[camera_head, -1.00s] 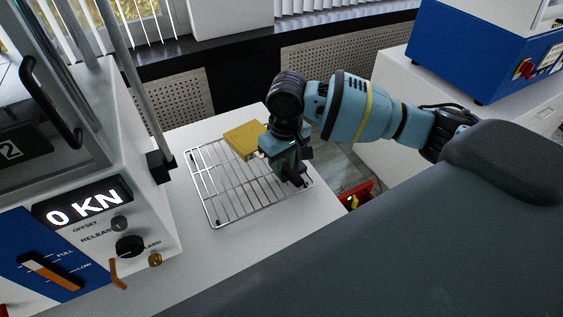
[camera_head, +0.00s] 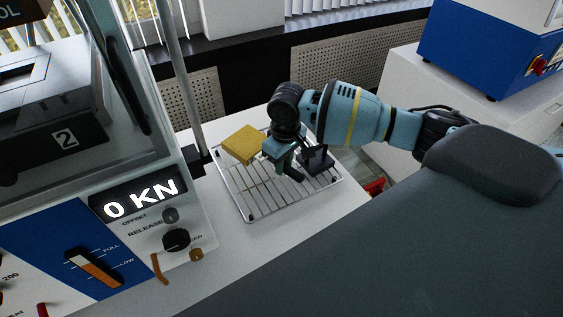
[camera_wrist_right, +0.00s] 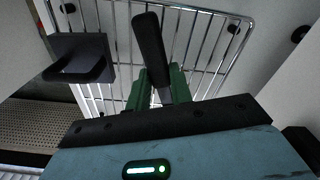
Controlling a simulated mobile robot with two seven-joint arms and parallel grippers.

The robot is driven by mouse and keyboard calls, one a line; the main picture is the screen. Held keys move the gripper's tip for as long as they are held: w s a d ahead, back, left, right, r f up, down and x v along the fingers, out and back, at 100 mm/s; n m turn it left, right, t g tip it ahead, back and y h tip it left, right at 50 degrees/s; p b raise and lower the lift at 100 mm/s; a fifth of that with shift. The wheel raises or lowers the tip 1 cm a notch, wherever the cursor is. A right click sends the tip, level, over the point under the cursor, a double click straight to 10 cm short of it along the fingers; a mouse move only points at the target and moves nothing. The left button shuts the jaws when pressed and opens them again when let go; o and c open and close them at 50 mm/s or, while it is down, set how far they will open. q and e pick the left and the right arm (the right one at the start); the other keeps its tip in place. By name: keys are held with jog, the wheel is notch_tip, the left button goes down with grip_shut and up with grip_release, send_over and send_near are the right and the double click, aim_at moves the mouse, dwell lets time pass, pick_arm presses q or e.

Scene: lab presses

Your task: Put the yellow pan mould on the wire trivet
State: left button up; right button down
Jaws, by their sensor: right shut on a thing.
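The yellow pan mould (camera_head: 242,143) is a flat yellow block over the back left part of the wire trivet (camera_head: 256,194). My right gripper (camera_head: 287,166) is just to its right, shut on its black handle. In the right wrist view the black handle (camera_wrist_right: 150,50) stands between the green fingers of my right gripper (camera_wrist_right: 157,88); the yellow body is hidden there. The trivet's wires (camera_wrist_right: 205,45) show below. I cannot tell whether the mould touches the trivet or hangs just above it. My left gripper is not in view.
A dark grey mould (camera_head: 319,160) with a handle is at the trivet's right side, close to my gripper; it also shows in the right wrist view (camera_wrist_right: 82,66). A press (camera_head: 140,205) reading 0 KN stands at left. The trivet's front part is clear.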

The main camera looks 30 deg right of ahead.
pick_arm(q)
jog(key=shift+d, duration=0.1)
pick_arm(e)
jog(key=shift+d, duration=0.1)
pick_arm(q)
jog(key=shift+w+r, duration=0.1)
pick_arm(e)
jog(key=shift+r, duration=0.1)
jog(key=shift+r+p, duration=0.1)
jog(key=shift+p, duration=0.2)
jog(key=shift+f, duration=2.4)
pick_arm(q)
jog(key=shift+b, duration=0.3)
pick_arm(e)
jog(key=shift+f, duration=0.25)
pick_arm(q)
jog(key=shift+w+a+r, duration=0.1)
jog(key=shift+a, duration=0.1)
pick_arm(e)
jog(key=shift+r, duration=0.1)
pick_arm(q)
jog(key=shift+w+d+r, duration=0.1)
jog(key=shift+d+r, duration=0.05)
